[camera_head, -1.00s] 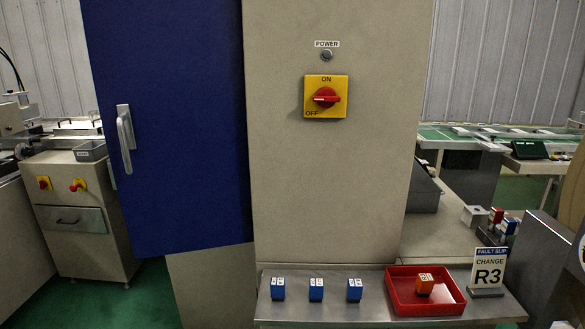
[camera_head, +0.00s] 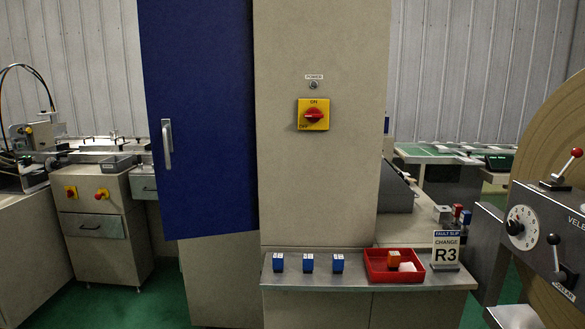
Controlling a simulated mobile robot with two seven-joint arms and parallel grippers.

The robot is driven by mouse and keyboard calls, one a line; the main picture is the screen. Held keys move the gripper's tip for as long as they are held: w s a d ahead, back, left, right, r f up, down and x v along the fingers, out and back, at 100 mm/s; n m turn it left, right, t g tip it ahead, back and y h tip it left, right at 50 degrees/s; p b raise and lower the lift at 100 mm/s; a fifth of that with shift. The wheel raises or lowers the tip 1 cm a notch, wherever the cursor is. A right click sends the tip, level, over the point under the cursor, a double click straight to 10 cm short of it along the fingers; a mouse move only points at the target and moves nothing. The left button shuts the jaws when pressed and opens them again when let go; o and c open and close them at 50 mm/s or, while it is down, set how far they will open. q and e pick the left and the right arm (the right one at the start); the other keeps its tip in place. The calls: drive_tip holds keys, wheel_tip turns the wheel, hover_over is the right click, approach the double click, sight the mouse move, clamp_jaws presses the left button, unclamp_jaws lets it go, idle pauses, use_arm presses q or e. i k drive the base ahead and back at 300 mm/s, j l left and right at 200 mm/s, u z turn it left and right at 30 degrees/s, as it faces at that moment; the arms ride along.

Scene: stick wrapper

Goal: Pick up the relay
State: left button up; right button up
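Three small blue relays with white tops stand in a row on the metal shelf: left (camera_head: 278,263), middle (camera_head: 308,264) and right (camera_head: 338,264). An orange relay (camera_head: 393,259) sits in the red tray (camera_head: 378,277) at the shelf's right. A pale patch or flat piece (camera_head: 408,267) shows beside it in the tray; I cannot tell which. A fault slip sign (camera_head: 446,250) reading "CHANGE R3" stands right of the tray. The relays' markings are too small to read. Neither of my grippers is in view.
The cabinet has a blue door (camera_head: 200,120) with a handle (camera_head: 167,143), and a red-on-yellow power switch (camera_head: 313,114) on its beige front. A grey machine (camera_head: 540,240) with levers stands close at the right. Green floor (camera_head: 210,275) shows at the left front.

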sight(278, 258)
drive_tip(key=k+z, duration=0.25)
drive_tip(key=z, duration=0.15)
drive_tip(key=k+l+z, duration=0.1)
drive_tip(key=z, duration=0.3)
drive_tip(key=k+z, duration=0.1)
drive_tip(key=z, duration=1.4)
drive_tip(key=j+z, duration=0.2)
drive_tip(key=j, duration=0.15)
drive_tip(key=k+j+z, duration=0.15)
drive_tip(key=j, duration=0.2)
drive_tip(key=k+j, duration=0.15)
drive_tip(key=j, duration=0.4)
drive_tip(key=k+j, duration=0.2)
drive_tip(key=j, duration=0.35)
drive_tip(key=k+j, duration=0.15)
drive_tip(key=j, duration=0.4)
drive_tip(key=k+j, duration=0.15)
drive_tip(key=j, duration=0.4)
drive_tip(key=k+j, duration=0.15)
drive_tip(key=j, duration=0.4)
drive_tip(key=k+j, duration=0.2)
drive_tip(key=j, duration=0.35)
drive_tip(key=k+j, duration=0.15)
drive_tip(key=j, duration=0.4)
drive_tip(key=k+j, duration=0.15)
drive_tip(key=j, duration=0.4)
